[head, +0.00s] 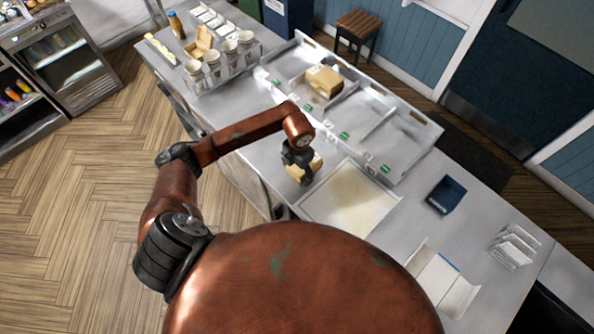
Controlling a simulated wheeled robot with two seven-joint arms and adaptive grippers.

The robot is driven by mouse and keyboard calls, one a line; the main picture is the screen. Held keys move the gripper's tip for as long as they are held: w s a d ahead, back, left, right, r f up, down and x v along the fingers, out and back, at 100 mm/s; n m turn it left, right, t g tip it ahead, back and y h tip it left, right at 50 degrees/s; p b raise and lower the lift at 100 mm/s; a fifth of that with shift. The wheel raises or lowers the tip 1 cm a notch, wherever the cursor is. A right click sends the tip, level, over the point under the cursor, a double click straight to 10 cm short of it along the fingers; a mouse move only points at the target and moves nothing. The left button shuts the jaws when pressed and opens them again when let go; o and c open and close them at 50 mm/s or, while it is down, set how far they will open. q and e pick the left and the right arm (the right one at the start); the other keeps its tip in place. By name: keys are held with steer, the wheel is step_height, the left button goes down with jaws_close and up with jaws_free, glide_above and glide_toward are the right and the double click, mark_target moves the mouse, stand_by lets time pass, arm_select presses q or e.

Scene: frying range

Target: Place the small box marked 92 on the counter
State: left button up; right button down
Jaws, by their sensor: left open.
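My left gripper (299,164) is open over the counter (243,150), at the left edge of a pale tray. A small tan box (317,163) is right at the gripper, partly hidden behind it. I cannot tell whether the fingers touch it or whether it rests on the counter. A second small tan box (324,81) sits in a far compartment of the white divided rack (412,131). No number is readable on either box, so I cannot tell which is marked 92. My right gripper is not in view.
The pale tray (312,200) lies right of the gripper. A dark blue box (446,194), a wire holder (515,246) and an open white carton (440,278) are at the right. Cups (213,65) in a stand and an open carton (199,43) are at the far left.

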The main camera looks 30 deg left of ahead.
arm_select(q)
steer(key=shift+r, duration=0.3)
steer(key=r+b, duration=0.2)
steer(key=r, duration=0.8)
steer(key=shift+d+r, duration=0.15)
steer(key=shift+d, duration=0.05)
steer(key=shift+r, duration=0.7)
steer(key=shift+s+d, duration=0.1)
